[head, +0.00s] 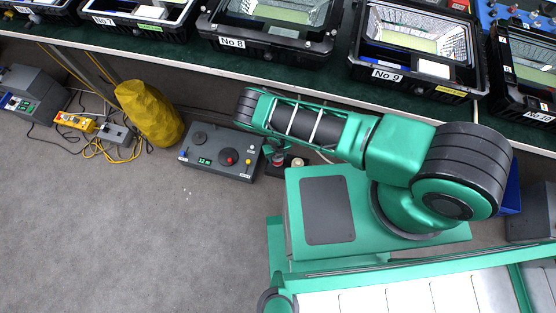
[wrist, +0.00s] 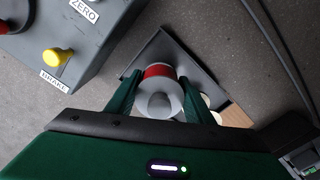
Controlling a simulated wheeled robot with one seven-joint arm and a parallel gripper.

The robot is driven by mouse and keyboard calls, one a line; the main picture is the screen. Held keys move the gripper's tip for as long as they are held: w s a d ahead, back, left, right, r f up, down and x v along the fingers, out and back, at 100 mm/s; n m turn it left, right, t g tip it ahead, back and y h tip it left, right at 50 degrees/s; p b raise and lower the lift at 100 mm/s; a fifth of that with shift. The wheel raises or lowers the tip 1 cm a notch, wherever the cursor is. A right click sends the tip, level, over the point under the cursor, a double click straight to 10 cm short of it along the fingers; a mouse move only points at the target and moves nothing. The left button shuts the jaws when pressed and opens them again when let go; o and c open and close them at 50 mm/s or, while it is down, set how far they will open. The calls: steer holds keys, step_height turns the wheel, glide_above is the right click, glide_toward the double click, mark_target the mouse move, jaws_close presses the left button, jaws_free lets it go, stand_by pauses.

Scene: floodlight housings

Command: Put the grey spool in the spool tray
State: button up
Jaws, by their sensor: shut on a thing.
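My gripper (wrist: 160,82) has its two green fingers on either side of a light grey spool (wrist: 160,103) with a red band, and is shut on it. Behind and below the spool in the wrist view is a dark grey tray (wrist: 152,54), with its near part hidden by the spool and my gripper. I cannot tell whether the spool touches the tray. In the head view the tray area (head: 290,171) is small and partly covered by my arm, right of the grey control box.
The grey control box (head: 220,151) with knobs stands close left of the tray; it also shows in the wrist view (wrist: 75,45). A yellow bag (head: 150,113) and cabled boxes lie further left. A bench with floodlight housings (head: 268,40) runs along the back. The grey floor at front left is clear.

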steer(key=shift+f, duration=1.45)
steer(key=o, duration=0.8)
steer(key=shift+f, duration=0.1)
steer(key=shift+r, duration=3.9)
